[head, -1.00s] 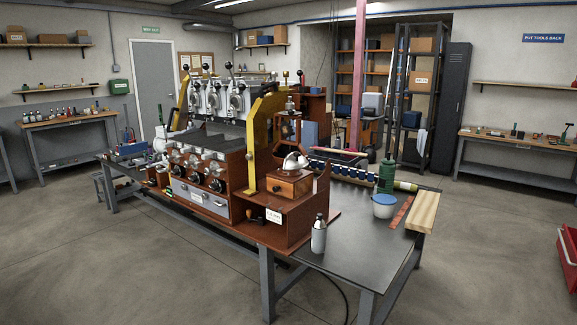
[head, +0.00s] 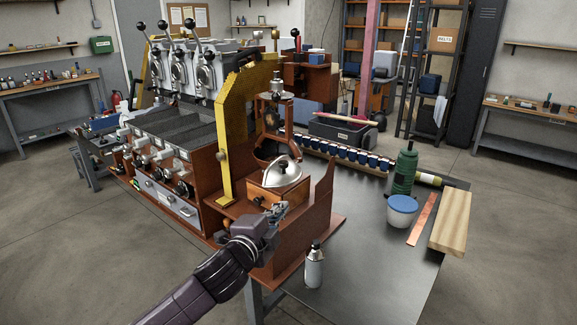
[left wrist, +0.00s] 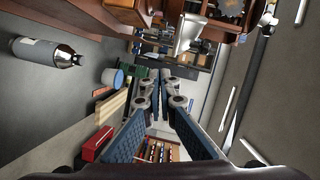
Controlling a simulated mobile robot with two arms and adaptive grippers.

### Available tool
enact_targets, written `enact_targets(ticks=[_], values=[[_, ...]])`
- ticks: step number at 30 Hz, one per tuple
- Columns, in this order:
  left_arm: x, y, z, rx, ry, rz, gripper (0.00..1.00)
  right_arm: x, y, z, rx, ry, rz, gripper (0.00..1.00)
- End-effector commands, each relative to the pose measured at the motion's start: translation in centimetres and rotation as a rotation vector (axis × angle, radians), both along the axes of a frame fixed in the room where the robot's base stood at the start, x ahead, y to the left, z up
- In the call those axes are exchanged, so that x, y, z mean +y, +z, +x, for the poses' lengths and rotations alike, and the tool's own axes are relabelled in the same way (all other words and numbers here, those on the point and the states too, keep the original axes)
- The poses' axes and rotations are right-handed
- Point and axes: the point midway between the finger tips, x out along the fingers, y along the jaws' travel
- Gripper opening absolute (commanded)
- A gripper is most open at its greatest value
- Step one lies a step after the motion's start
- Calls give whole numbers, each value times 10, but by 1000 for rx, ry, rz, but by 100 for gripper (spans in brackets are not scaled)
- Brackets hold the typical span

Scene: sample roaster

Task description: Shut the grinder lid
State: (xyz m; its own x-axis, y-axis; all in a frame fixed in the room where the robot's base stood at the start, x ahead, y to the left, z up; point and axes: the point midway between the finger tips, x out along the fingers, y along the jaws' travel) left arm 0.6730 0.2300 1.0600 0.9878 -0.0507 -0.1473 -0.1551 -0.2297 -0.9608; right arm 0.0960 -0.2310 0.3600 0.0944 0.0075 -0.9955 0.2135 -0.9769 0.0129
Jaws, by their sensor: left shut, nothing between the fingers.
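The grinder is a small wooden box (head: 277,193) on the right end of the wooden roaster stand. Its domed metal lid (head: 281,175), with a dark knob, sits at the top of the box and looks tilted; I cannot tell how wide the gap is. My left gripper (head: 278,211) is just in front of the box, lower than the lid, and apart from the lid. In the left wrist view its fingers (left wrist: 163,76) come together at the tips with nothing between them. My right gripper is in neither view.
A yellow upright (head: 226,130) stands just left of the grinder. A silver bottle (head: 314,268) is near the table's front, also in the left wrist view (left wrist: 45,52). A blue-lidded tub (head: 402,213), green bottle (head: 404,171) and wooden block (head: 453,222) stand right. The tabletop between is clear.

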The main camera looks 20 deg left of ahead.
Motion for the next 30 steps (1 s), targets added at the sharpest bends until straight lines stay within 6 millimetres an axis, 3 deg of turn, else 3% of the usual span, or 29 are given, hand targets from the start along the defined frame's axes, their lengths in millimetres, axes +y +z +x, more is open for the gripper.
enact_targets(ticks=[1,3,7,11,20,27,30], values=[[-7,29,-6,-44,-18,33,0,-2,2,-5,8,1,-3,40],[-13,53,-13,-81,-32,62,0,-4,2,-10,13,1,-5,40],[-18,72,-18,-112,-44,89,0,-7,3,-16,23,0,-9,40],[-19,75,-7,-115,-44,89,0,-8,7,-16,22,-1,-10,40],[-24,73,45,-115,-43,87,0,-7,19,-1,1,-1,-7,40],[-28,71,83,-115,-45,87,0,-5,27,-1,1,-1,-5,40],[-8,68,86,-111,-42,90,0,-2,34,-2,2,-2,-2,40]])
